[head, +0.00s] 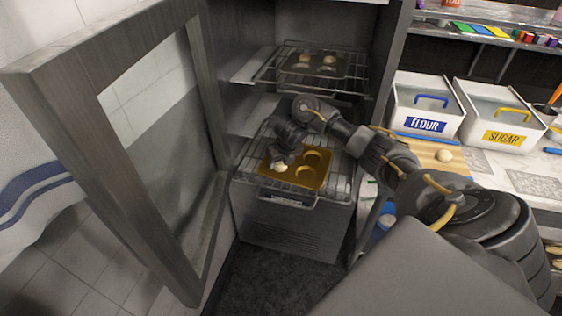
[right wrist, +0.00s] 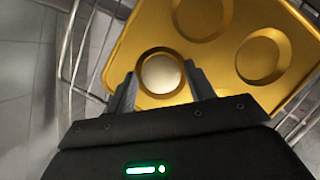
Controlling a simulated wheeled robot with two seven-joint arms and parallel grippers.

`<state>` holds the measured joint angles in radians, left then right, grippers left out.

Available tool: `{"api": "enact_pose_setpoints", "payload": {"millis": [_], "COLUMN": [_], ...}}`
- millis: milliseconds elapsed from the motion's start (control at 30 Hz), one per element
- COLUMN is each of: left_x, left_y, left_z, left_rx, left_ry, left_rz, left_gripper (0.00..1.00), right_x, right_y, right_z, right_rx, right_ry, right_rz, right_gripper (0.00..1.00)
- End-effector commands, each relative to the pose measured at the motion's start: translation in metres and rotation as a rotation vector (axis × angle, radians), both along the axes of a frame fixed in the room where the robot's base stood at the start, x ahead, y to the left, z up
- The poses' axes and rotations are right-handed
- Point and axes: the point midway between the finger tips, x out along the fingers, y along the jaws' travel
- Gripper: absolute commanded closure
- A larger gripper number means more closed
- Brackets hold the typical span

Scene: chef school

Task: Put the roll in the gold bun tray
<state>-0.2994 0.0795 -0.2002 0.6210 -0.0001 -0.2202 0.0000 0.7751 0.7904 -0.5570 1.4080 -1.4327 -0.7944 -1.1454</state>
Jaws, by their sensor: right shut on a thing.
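The gold bun tray (head: 309,180) lies on a wire rack inside the open cabinet, and it fills much of the right wrist view (right wrist: 160,25). It has several round cups. A pale round roll (right wrist: 161,73) is between the fingers of my right gripper (right wrist: 160,76), lined up with the tray's near cup; I cannot tell if it touches the bottom. In the head view the roll (head: 280,167) shows at the tray's left side, under my right gripper (head: 281,161), which is shut on it. My left gripper is not in view.
A dark tray (head: 315,66) with pale rolls sits on the rack above. The open cabinet door (head: 150,170) stands at the left. Another roll (head: 444,155) lies on a wooden board (head: 425,150) at the right, near the flour bin (head: 425,108) and sugar bin (head: 500,118).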

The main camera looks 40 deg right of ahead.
Motion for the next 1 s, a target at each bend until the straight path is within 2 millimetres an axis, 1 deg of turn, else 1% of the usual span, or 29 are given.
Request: {"api": "enact_pose_setpoints", "payload": {"millis": [200, 233, 267, 300, 467, 567, 667, 767, 800, 1000], "left_x": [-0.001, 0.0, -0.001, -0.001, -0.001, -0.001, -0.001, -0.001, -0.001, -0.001], "left_y": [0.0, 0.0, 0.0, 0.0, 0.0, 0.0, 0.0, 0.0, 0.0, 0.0], "left_z": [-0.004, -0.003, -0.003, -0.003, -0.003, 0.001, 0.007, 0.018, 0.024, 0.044], "left_rx": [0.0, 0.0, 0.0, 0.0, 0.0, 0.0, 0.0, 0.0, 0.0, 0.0], "left_ry": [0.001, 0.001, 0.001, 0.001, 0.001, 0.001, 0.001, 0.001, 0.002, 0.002], "left_rz": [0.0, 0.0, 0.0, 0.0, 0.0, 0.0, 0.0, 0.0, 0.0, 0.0], "left_gripper": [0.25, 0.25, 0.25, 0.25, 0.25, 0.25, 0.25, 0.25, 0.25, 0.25], "right_x": [0.0, 0.0, 0.0, 0.0, 0.0, 0.0, -0.002, -0.009, -0.012, -0.028], "right_y": [0.0, 0.0, 0.0, 0.0, 0.0, 0.0, 0.001, 0.002, 0.002, 0.007], "right_z": [-0.005, -0.003, -0.003, -0.003, -0.003, 0.001, 0.013, 0.032, 0.042, 0.079], "right_rx": [0.0, 0.0, 0.0, 0.001, 0.001, 0.001, -0.002, -0.003, -0.006, -0.003], "right_ry": [-0.001, -0.001, 0.0, 0.0, 0.0, 0.0, -0.003, -0.003, -0.006, -0.003], "right_rz": [0.0, 0.0, 0.0, 0.0, 0.0, 0.0, 0.002, 0.003, 0.004, 0.002], "right_gripper": [0.69, 0.43, 0.39, 0.37, 0.37, 0.37, 0.37, 0.37, 0.37, 0.37]}}
